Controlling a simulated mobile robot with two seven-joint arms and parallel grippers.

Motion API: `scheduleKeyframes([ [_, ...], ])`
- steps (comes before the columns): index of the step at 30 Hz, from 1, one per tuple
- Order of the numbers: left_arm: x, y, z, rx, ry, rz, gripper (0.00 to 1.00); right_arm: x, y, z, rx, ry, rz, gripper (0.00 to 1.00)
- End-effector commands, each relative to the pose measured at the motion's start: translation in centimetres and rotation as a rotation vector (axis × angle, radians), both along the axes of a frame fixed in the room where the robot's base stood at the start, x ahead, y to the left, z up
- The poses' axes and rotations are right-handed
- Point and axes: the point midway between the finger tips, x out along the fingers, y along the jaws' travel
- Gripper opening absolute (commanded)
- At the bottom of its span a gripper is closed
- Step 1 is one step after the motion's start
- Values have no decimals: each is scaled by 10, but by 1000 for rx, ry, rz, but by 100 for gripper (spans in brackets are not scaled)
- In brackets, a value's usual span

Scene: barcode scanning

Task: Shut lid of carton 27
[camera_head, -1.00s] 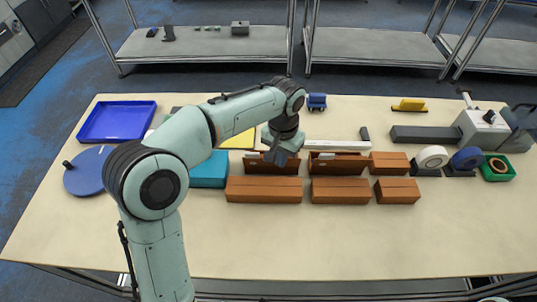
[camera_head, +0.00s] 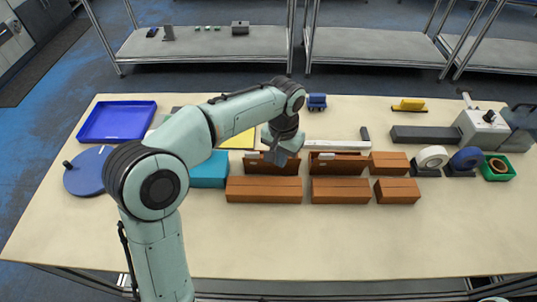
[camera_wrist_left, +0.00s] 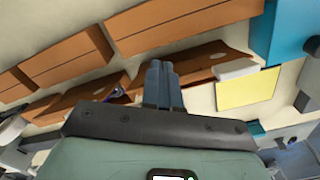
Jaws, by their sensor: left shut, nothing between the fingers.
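Several brown cartons stand in two rows on the table; no number is readable, so I cannot tell which is carton 27. The back-left carton (camera_head: 257,168) and the back-middle carton (camera_head: 345,166) stand open with lids raised. The open back-left carton also shows in the left wrist view (camera_wrist_left: 205,62). My left gripper (camera_head: 279,159) is shut and empty, pointing down at the back-left carton. In the left wrist view its closed fingers (camera_wrist_left: 162,72) overlap that carton; contact cannot be told. The right gripper is not in view.
Closed cartons (camera_head: 263,190) fill the front row. A teal box (camera_head: 208,171) stands at the left and a yellow sheet (camera_head: 243,139) behind. Tape rolls (camera_head: 432,157) and a green tray (camera_head: 510,173) are at the right. The table's front is clear.

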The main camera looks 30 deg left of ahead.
Motion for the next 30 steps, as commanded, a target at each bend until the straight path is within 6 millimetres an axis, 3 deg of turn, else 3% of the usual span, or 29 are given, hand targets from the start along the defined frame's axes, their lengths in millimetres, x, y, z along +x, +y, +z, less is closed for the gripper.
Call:
scheduleKeyframes([
  [19,0,0,-35,0,1,0,0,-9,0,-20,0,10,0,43],
  [30,18,11,-33,1,3,2,0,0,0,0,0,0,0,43],
])
